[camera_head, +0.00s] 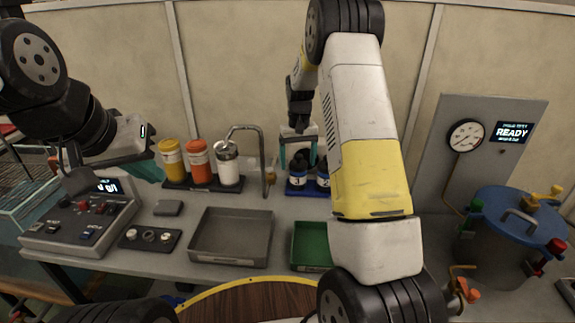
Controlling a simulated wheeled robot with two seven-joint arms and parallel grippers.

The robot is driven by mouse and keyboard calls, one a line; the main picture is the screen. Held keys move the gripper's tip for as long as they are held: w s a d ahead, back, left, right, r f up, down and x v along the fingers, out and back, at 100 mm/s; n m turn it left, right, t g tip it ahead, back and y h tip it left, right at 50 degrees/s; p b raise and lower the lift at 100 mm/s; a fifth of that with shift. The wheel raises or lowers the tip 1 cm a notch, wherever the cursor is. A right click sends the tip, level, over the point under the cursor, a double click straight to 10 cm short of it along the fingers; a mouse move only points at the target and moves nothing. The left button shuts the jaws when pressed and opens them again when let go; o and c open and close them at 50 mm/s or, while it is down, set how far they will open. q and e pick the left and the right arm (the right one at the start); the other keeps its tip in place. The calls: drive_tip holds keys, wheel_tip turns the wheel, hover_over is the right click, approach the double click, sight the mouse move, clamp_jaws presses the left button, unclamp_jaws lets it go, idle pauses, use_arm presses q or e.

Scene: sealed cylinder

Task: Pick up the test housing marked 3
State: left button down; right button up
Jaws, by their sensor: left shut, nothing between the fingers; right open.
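Small dark test housings with pale labels stand on a blue tray (296,193) at the back middle of the bench. One housing (297,177) is at the left and another (323,178) is right beside it, partly hidden by my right arm. The label marks are too small to read, so I cannot tell which is 3. My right gripper (299,160) is open, with its teal fingers pointing down just above and behind the left housing. My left gripper (150,172) is shut and empty, above the control box and left of the bottles.
Yellow, orange and white bottles (199,165) stand beside a bent metal pipe (262,150). A grey tray (232,262) and green tray (306,265) lie in front. A control box (85,222) is left; a blue-lidded vessel (505,213) and gauge panel (478,118) are right.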

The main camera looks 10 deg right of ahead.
wheel_tip(320, 180, down, 3)
drive_tip(key=shift+d+f, duration=0.1)
drive_tip(key=shift+f, duration=0.1)
drive_tip(key=shift+c, duration=0.4)
drive_tip(key=shift+r, duration=0.1)
clamp_jaws()
